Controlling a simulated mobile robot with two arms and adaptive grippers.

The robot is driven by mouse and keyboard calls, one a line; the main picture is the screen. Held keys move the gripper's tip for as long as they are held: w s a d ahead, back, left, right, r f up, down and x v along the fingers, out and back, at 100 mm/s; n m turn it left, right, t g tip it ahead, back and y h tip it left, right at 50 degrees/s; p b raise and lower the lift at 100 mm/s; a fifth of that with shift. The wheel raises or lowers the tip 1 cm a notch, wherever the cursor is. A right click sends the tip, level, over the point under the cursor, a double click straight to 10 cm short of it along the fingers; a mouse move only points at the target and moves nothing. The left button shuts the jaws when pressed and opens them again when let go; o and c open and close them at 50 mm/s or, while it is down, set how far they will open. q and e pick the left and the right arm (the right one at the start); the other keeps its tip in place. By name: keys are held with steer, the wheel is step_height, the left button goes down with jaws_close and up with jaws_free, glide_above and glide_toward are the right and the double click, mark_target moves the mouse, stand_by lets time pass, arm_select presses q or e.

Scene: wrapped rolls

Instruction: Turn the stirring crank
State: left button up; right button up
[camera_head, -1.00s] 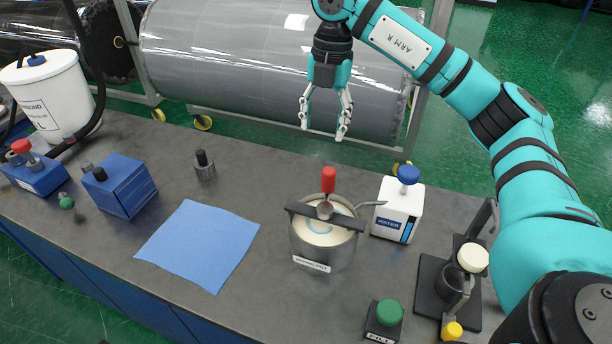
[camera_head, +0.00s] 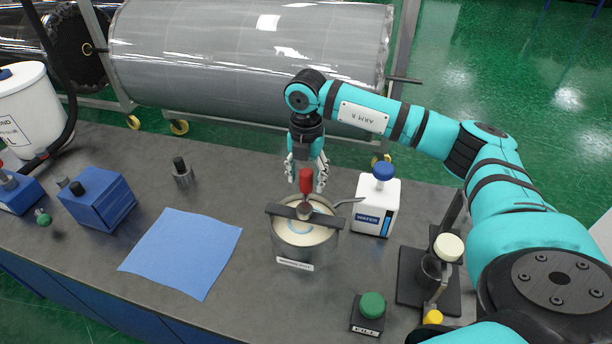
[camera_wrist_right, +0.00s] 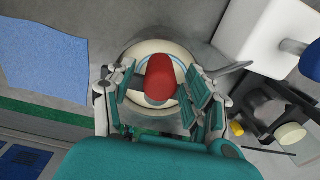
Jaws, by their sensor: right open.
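The stirring crank's red handle (camera_head: 306,180) stands upright above a metal pot (camera_head: 305,240) of pale liquid. A dark bar (camera_head: 282,210) crosses the pot's rim. My right gripper (camera_head: 306,180) points down over the pot, its open fingers around the handle's upper part. In the right wrist view the red handle (camera_wrist_right: 161,79) sits between the two open fingers (camera_wrist_right: 162,90), with a gap visible on the left side; contact on the right side is hard to tell. The pot (camera_wrist_right: 128,60) lies below. My left gripper is not in view.
A white water container (camera_head: 376,206) with a blue cap stands right of the pot. A stand (camera_head: 412,285) and a green button box (camera_head: 369,312) are at the front right. A blue cloth (camera_head: 180,252) lies left, with free bench around it.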

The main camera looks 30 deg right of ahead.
steer(key=shift+f, duration=0.75)
jaws_close()
